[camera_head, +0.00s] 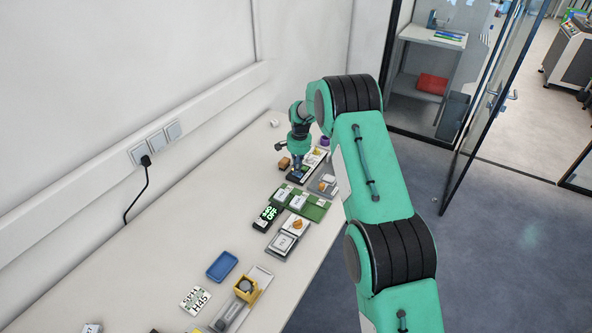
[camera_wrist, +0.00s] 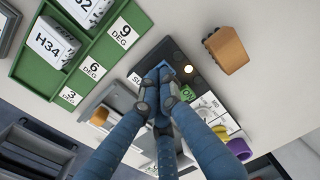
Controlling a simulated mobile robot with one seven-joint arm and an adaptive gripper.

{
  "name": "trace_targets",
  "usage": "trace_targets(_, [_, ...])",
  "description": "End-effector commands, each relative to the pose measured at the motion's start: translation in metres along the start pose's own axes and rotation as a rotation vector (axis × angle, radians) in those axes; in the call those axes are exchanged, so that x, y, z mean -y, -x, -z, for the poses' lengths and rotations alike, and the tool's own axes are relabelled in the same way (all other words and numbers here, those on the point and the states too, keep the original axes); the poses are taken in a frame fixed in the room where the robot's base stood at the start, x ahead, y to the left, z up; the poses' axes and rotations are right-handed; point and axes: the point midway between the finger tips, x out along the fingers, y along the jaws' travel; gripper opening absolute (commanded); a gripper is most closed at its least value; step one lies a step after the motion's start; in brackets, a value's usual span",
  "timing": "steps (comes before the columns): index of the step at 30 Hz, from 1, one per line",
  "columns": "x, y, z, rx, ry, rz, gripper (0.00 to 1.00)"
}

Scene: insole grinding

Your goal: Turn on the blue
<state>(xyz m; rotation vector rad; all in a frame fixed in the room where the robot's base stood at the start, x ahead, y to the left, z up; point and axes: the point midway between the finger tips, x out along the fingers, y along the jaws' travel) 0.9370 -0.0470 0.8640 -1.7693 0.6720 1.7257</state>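A black control panel (camera_wrist: 177,57) lies on the bench under my gripper. It has a white label, partly hidden, starting "SL", a lit round lamp (camera_wrist: 189,69) and a green button (camera_wrist: 187,93). My gripper (camera_wrist: 160,76) has its blue fingers together over the panel, beside the lamp and the green button. The fingertips look shut, and I see nothing held between them. They hide the part of the panel beneath, and I cannot tell whether they touch it. In the head view my gripper (camera_head: 297,171) points down at the panel (camera_head: 311,160).
A green rack (camera_wrist: 82,62) with numbered slots lies left of the panel, and an orange-brown block (camera_wrist: 225,50) lies right. A purple-and-yellow item (camera_wrist: 238,147) is close by. On the bench (camera_head: 172,262) stand a blue tray (camera_head: 222,266) and a black ON/OFF display (camera_head: 266,217).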

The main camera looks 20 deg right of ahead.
Motion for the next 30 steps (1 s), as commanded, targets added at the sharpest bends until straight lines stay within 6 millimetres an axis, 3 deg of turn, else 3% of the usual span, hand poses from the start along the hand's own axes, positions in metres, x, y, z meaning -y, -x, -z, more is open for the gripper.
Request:
trace_targets(1, [-0.013,-0.006,0.0,0.011,-0.005,-0.015,0.0])
trace_targets(17, [-0.009,-0.001,-0.001,0.009,-0.003,-0.01,0.0])
trace_targets(23, [-0.011,0.018,0.0,0.007,-0.004,-0.01,0.0])
trace_targets(30, [-0.016,0.056,0.001,0.005,-0.005,-0.009,0.0])
